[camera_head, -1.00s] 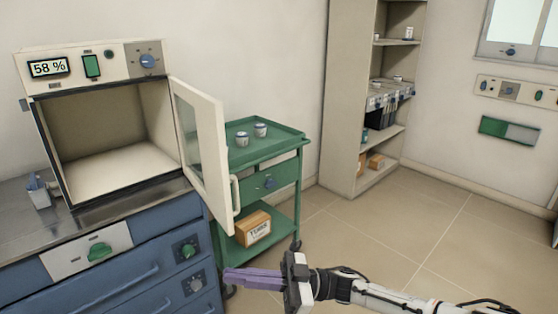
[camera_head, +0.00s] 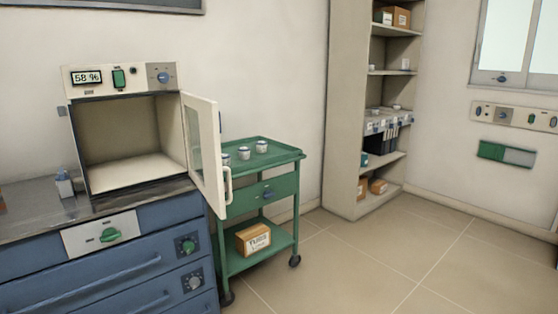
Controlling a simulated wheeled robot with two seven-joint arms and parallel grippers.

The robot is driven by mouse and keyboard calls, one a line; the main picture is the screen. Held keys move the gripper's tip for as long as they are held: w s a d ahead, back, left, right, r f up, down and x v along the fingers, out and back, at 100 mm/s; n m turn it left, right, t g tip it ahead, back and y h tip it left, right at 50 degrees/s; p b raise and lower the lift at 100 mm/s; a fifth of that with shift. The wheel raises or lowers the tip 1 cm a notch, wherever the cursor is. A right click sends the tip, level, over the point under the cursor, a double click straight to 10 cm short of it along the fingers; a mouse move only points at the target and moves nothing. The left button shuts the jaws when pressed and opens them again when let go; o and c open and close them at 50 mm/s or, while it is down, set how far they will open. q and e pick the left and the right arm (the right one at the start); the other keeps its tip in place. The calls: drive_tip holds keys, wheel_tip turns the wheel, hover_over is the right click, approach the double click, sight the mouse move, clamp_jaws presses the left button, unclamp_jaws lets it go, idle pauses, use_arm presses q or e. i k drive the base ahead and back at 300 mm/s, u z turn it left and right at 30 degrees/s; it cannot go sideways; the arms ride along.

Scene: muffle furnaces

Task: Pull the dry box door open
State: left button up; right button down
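The dry box (camera_head: 128,140) stands on the blue cabinet at the left, with a display reading 58 %. Its door (camera_head: 205,155) is hinged on the right side and stands wide open, swung out toward the front right. A pale vertical handle (camera_head: 228,186) is on the door's free edge. The inside of the box is bare and visible. Neither of my grippers shows in the head view, and nothing is seen touching the door or its handle.
The blue cabinet (camera_head: 110,265) has drawers and knobs. A small bottle (camera_head: 64,184) stands on its top. A green cart (camera_head: 262,195) with small jars and a carton stands behind the door. A tall shelf (camera_head: 345,110) is further back. The tiled floor at right is clear.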

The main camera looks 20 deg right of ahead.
sight(212, 188)
drive_tip(key=z, duration=0.6)
drive_tip(key=i, duration=0.7)
drive_tip(key=z, duration=0.45)
drive_tip(key=i, duration=1)
drive_tip(key=u, duration=0.4)
